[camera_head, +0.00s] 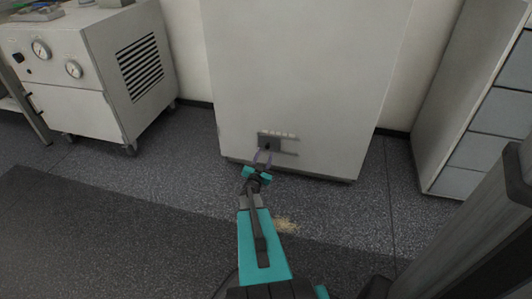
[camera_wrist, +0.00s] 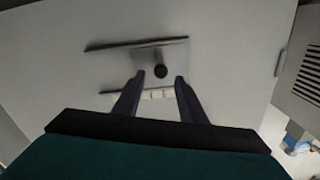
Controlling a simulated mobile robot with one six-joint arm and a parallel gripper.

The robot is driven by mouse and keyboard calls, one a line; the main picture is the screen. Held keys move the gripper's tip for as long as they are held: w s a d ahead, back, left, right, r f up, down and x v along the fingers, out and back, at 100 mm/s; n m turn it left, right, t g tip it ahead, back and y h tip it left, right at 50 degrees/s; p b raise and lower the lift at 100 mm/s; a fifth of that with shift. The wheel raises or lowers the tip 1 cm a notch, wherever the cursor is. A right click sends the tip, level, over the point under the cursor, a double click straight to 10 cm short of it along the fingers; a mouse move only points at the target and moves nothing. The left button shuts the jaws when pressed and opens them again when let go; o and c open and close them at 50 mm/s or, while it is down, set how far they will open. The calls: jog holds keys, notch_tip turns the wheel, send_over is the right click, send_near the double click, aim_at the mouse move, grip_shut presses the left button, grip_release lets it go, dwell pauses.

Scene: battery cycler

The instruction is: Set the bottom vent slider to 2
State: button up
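The bottom vent slider is a grey plate (camera_head: 269,144) with a dark round knob, low on the front of a tall white cabinet. In the head view the plate sits at the left end of its two rails. A row of small pale scale marks (camera_head: 278,134) runs above it; I cannot read them. In the wrist view the picture is turned over: the plate (camera_wrist: 174,56) is at the right of the rails and the knob (camera_wrist: 160,71) shows between my fingertips. My gripper (camera_head: 262,157) is open, its fingers either side of the knob in view; contact cannot be told.
The white cabinet (camera_head: 300,70) stands on a dark speckled floor. A white machine with gauges (camera_head: 75,85) stands at the left and a drawer unit (camera_head: 480,130) at the right. The floor (camera_head: 340,215) before the cabinet is mostly clear, with a small yellowish patch (camera_head: 286,225).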

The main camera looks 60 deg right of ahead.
aim_at(268, 148)
jog(key=shift+b+x, duration=0.55)
jog(key=shift+x, duration=1.8)
jog(key=shift+s, duration=0.1)
grip_shut()
